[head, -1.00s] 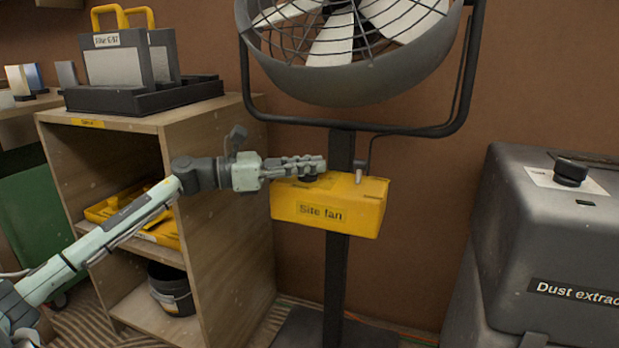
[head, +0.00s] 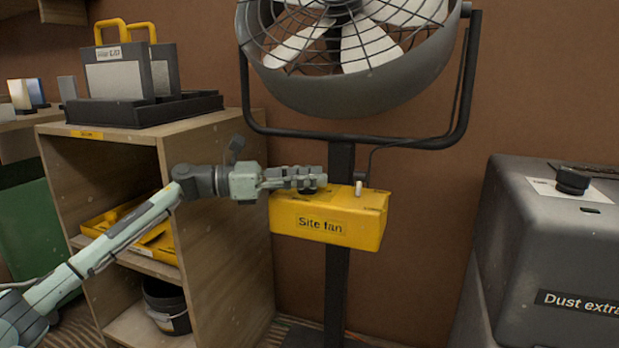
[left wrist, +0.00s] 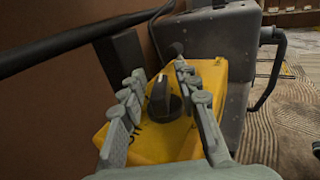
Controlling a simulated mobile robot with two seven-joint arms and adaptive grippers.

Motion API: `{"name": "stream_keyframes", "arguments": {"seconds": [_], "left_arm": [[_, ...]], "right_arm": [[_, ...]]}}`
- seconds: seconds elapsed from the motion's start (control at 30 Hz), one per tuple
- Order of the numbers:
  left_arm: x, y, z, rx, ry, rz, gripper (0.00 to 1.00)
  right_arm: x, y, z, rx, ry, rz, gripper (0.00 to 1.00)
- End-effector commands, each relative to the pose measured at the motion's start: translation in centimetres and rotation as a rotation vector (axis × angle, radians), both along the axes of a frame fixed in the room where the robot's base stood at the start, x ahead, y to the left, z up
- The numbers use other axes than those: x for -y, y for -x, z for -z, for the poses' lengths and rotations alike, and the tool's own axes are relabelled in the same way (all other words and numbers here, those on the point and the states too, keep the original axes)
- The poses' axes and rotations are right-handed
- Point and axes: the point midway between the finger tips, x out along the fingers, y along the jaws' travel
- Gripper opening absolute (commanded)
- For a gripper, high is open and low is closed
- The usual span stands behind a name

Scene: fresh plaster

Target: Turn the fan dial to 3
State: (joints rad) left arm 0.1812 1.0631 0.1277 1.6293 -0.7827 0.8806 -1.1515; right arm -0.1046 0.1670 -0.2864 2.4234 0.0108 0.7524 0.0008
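The yellow fan control box (head: 350,220), labelled "Site fan", is mounted on the fan's black post (head: 337,290). The fan dial (left wrist: 160,101) is a round black knob with a raised grip and a pale pointer mark. In the left wrist view it lies between the two fingers of my left gripper (left wrist: 163,82), with gaps on both sides. In the head view my left gripper (head: 312,178) lies low over the box top, and its fingers mostly hide the dial (head: 307,190). The number the pointer faces cannot be read. My right gripper is not in view.
A pale toggle (head: 359,188) stands on the box right of my fingers. The caged fan (head: 350,95) is above. A wooden shelf unit (head: 225,220) stands close on the left, a grey dust extractor (head: 560,255) on the right.

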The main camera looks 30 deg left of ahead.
Motion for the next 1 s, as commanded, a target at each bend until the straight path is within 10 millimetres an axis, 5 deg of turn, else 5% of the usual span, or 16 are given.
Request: {"name": "stream_keyframes", "arguments": {"seconds": [0.33,0.8,1.0], "left_arm": [[0.0,0.0,-0.5,0.001,-0.002,0.0,0.34],[0.0,0.0,-8.6,0.003,-0.003,0.0,0.34],[0.0,0.0,-9.9,-0.001,-0.001,0.0,0.34]], "right_arm": [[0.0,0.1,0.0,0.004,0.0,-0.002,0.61],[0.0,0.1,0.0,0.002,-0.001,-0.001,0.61],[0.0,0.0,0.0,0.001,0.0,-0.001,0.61]]}}
